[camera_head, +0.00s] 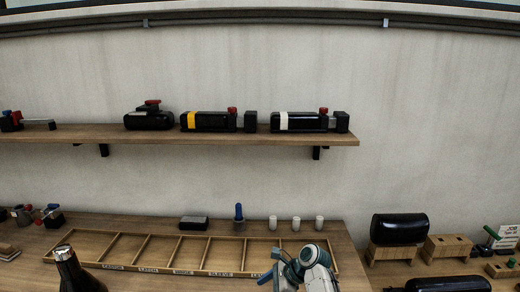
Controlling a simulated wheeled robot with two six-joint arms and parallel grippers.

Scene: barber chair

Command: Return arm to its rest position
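One white arm of mine with teal bands shows at the bottom edge, right of the middle, in front of the divided wooden tray (229,273). It looks like my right arm, bent at a joint. Its gripper cannot be made out, and whether it holds anything does not show. A small blue piece is beside the arm at its left; I cannot tell what it belongs to. No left arm or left gripper can be made out.
A black bottle-like thing (72,270) stands at the lower left. A blue-topped item (239,213) and three white cups (296,223) stand behind the tray. Black cylinders lie on the wall shelf (200,138). A black cylinder (399,228) rests on wooden stands at right.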

